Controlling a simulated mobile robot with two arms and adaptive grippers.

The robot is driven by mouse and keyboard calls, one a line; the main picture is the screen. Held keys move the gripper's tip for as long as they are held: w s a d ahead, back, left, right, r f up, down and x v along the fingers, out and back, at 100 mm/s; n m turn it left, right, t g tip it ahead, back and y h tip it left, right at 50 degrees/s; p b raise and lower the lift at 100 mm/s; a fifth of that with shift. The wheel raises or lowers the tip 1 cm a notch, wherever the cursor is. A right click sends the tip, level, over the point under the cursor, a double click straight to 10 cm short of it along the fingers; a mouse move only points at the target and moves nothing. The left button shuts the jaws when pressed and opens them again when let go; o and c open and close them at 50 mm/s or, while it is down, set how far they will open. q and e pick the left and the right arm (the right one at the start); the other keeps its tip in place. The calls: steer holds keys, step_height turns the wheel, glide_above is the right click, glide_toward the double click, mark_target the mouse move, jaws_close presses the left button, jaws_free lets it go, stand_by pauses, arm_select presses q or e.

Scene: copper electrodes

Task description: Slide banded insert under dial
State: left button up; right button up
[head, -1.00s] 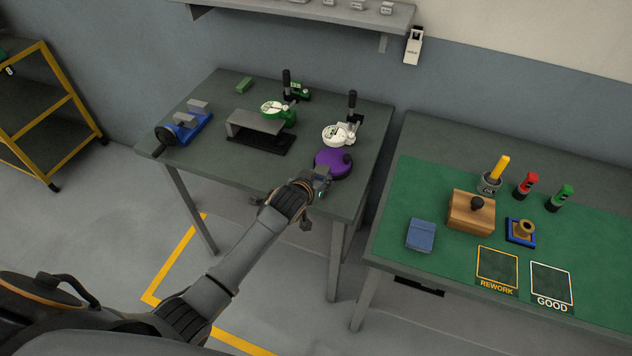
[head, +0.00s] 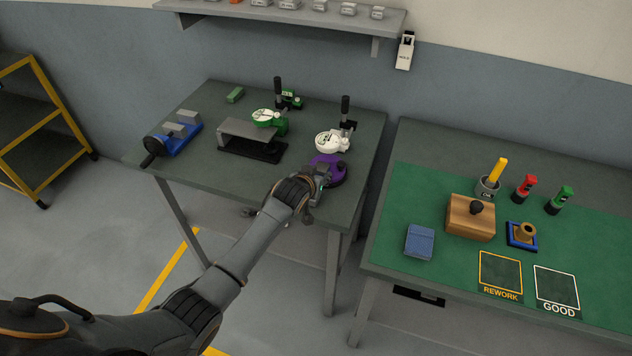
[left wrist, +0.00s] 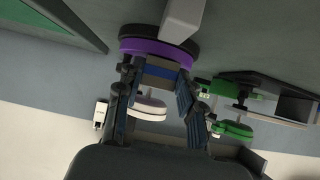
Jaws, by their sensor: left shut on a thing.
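My left gripper (head: 319,174) is at the purple round base (head: 337,174) and covers part of it. In the left wrist view the gripper (left wrist: 157,75) is shut on a small grey piece with a blue band (left wrist: 158,71), which I take as the banded insert. The white dial gauge (head: 331,141) stands on a black-handled stand just behind the purple base. The dial also shows in the left wrist view (left wrist: 149,108), beyond the fingers. I cannot tell whether the insert touches the base. My right gripper is not in view.
A green dial gauge (head: 268,117) stands by a grey bridge-shaped block (head: 247,131) to the left. A blue vise (head: 181,138) sits farther left. The green-matted table (head: 390,250) at right holds a wooden block (head: 471,217) and several small items. The near table top is clear.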

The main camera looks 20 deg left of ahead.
mark_target(323, 164)
arm_select(q)
steer(key=shift+w+d+b, duration=0.1)
steer(key=shift+w+b, duration=1.2)
steer(key=shift+w, duration=0.75)
steer(key=shift+w+r, duration=0.1)
steer(key=shift+w, duration=0.25)
steer(key=o, duration=1.1)
steer(key=shift+o, duration=0.2)
